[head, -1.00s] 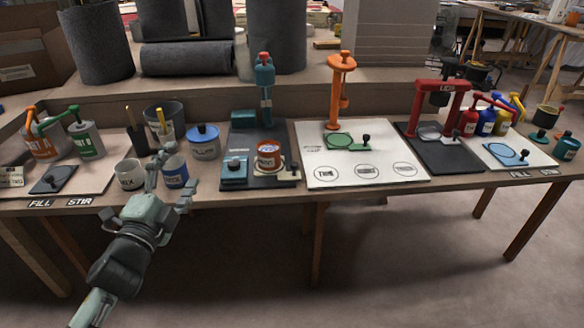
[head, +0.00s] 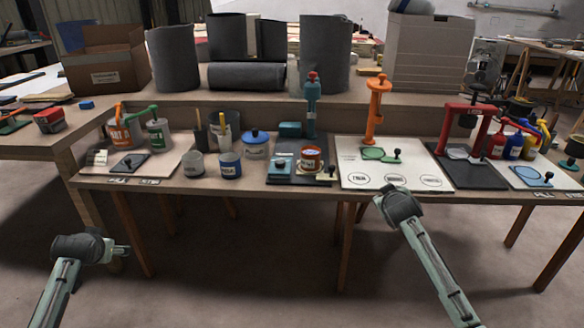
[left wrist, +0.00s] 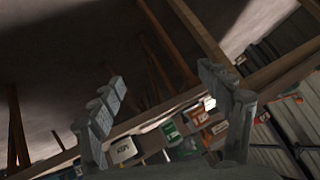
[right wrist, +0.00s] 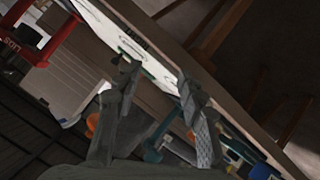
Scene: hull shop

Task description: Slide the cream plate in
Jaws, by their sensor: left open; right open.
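A small cream plate (head: 326,176) with a black knob shows at the right edge of the dark base of the teal press (head: 311,100). It lies beside an orange-red can (head: 311,158) on that base; the can may hide part of it. My left gripper (head: 121,251) is in front of the table at lower left, far from the plate; the left wrist view shows its fingers (left wrist: 162,78) spread and empty. My right gripper is by the table's front edge, right of the plate, its fingers mostly hidden in the head view; the right wrist view shows them (right wrist: 158,76) apart and empty.
A white board (head: 360,181) with an orange press (head: 378,110) and a green plate (head: 372,153) is right of the teal press. A red press (head: 470,112) stands further right. Left are a blue-lidded pot (head: 256,146) and mugs (head: 230,167). The floor in front is clear.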

